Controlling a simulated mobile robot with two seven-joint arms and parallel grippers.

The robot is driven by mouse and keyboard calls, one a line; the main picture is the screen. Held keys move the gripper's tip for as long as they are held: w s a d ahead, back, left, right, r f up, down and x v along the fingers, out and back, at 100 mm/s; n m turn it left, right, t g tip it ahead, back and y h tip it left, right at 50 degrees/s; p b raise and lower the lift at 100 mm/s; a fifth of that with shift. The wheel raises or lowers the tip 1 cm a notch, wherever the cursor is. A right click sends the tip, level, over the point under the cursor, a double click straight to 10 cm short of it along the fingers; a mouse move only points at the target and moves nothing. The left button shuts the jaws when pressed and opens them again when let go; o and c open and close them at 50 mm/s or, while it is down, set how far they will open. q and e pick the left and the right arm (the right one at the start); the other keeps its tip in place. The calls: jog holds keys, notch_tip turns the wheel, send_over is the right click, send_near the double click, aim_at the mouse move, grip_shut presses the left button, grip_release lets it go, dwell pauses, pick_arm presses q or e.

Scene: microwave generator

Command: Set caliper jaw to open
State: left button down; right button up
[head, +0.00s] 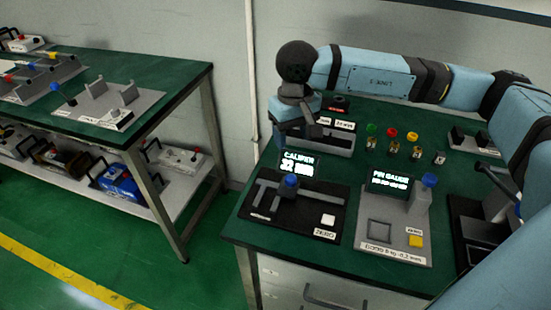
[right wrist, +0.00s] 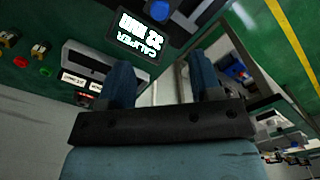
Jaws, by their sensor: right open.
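The caliper station is a black board (head: 263,216) at the front left of the right-hand bench. It carries a grey caliper (head: 318,194) with a blue knob (head: 291,181), a white ZERO button (head: 328,219) and a lit CALIPER display (head: 298,165). My right gripper (head: 292,132) is above and behind the display, apart from the knob. In the right wrist view its two blue fingers (right wrist: 163,72) are spread with nothing between them. The display (right wrist: 140,42) and part of the blue knob (right wrist: 162,10) show beyond the fingers. My left gripper is out of view.
The pin gauge board (head: 395,243) stands right of the caliper. Several coloured pins (head: 392,143) and a grey tray (head: 330,143) are behind. A black fixture (head: 478,228) is at right. A second bench (head: 190,75) with other fixtures stands at left across open floor.

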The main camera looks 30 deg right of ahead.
aim_at(292, 179)
jog(key=f, duration=1.2)
jog(key=shift+s+f, duration=0.3)
jog(key=shift+f, duration=0.5)
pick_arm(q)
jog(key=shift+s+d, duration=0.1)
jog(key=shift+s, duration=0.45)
pick_arm(e)
jog(key=shift+c, duration=0.2)
